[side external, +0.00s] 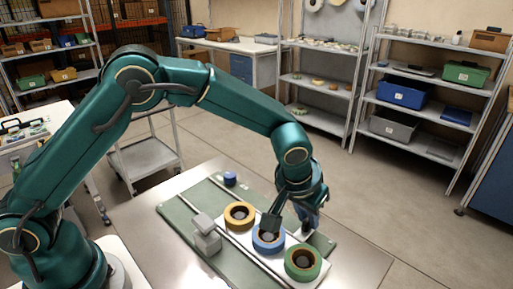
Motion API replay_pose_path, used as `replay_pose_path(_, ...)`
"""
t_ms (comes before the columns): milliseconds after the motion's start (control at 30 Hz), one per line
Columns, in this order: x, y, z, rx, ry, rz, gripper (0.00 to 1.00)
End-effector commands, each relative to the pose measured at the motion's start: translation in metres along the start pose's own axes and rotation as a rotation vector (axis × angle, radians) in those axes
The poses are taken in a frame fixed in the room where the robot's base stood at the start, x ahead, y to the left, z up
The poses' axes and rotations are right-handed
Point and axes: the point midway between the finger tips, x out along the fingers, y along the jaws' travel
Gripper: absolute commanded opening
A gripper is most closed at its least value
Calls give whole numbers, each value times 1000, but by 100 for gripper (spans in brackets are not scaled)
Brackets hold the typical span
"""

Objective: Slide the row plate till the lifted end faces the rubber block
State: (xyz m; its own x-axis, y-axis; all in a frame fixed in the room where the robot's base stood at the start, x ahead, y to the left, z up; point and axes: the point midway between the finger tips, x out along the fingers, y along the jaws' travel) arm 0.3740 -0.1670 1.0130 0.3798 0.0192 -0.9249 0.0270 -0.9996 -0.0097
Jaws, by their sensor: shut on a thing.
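The white row plate (284,268) lies on a green base board and carries three tape reels in a slanting row. They are an orange reel (230,222), a blue reel (258,243) in the middle and a green reel (293,275) nearest the camera. I cannot make out a lifted tape end. A light grey block (206,240) stands left of the row, facing roughly the orange and blue reels; it may hold the rubber block. My gripper (290,222) is low at the blue reel, shut, apparently on the row plate; the grip itself is hidden.
The green base board (180,215) lies on a metal table (345,265) and has a pale rail. A small blue round thing (230,178) stands at its far edge. The table's right side is clear. Shelves stand well behind.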

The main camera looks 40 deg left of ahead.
Motion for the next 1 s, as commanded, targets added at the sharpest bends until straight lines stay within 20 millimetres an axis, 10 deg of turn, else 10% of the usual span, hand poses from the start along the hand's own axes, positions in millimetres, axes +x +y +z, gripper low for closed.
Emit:
replay_pose_path(167, -1, 7, -1, -3, 7, 20, 0)
replay_pose_path(200, -1, 8, -1, -3, 8, 20, 28)
replay_pose_path(267, -1, 7, -1, -2, 7, 19, 50)
replay_pose_path(1000, -47, 5, 0, -1, 7, 16, 50)
